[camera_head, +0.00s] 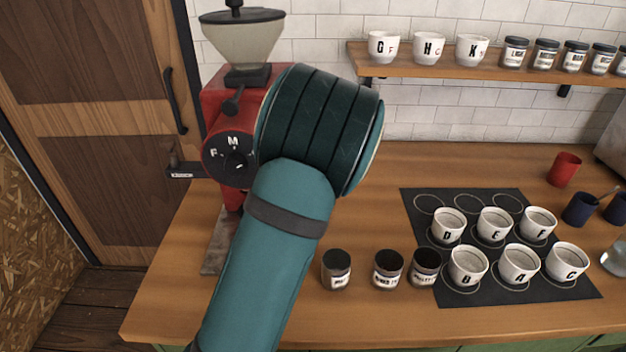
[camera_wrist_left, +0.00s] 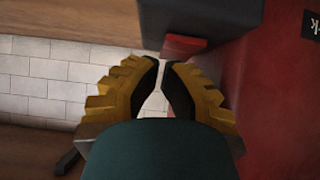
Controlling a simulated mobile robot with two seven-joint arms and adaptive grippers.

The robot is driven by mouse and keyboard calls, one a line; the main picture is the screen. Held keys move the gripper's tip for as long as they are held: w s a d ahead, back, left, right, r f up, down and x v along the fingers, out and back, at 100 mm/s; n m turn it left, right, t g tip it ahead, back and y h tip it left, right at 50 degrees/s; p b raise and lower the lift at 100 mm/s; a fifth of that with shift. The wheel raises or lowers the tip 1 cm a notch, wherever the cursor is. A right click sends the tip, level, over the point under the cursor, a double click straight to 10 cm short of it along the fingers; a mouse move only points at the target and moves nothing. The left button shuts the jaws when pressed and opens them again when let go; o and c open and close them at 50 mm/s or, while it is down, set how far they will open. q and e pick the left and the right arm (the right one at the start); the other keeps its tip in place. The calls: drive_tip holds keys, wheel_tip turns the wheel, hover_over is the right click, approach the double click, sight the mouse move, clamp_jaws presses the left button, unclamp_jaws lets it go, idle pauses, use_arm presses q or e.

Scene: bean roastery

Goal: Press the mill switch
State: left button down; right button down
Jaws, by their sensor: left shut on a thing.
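The red mill (camera_head: 222,108) stands at the back left of the counter, partly covered by my left arm. A black dial (camera_head: 229,158) with white letters is on its front. In the left wrist view a dark box with a red switch (camera_wrist_left: 185,45) lies just beyond the fingertips, beside the mill's red body (camera_wrist_left: 275,100). My left gripper (camera_wrist_left: 161,68) shows yellow fingers drawn close together; what they close on cannot be made out. I cannot tell whether they touch the switch. In the head view, my arm hides the gripper and switch. My right gripper is out of view.
Several dark jars (camera_head: 388,268) stand at the counter front. A black mat (camera_head: 420,210) with several lettered cups (camera_head: 468,265) is to the right. A red cup (camera_head: 564,169) stands behind. A shelf (camera_head: 450,65) carries cups and jars.

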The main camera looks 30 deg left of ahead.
use_arm(q)
drive_tip(key=shift+w+a+f, duration=0.1)
drive_tip(key=shift+f, duration=0.2)
drive_tip(key=shift+r, duration=0.1)
drive_tip(key=shift+s+d+r+p, duration=0.15)
drive_tip(key=shift+s+d+p, duration=0.35)
drive_tip(key=shift+s, duration=0.2)
drive_tip(key=shift+w+a+r+p, duration=0.1)
drive_tip(key=shift+a+r+p, duration=0.05)
drive_tip(key=shift+r+p, duration=0.15)
wheel_tip(320, 180, up, 4)
drive_tip(key=p, duration=0.3)
drive_tip(key=shift+r, duration=0.15)
drive_tip(key=w+r+p+v, duration=0.1)
drive_tip(key=p+v, duration=0.2)
drive_tip(key=v, duration=0.6)
drive_tip(key=shift+a+r, duration=0.2)
drive_tip(key=shift+a, duration=0.15)
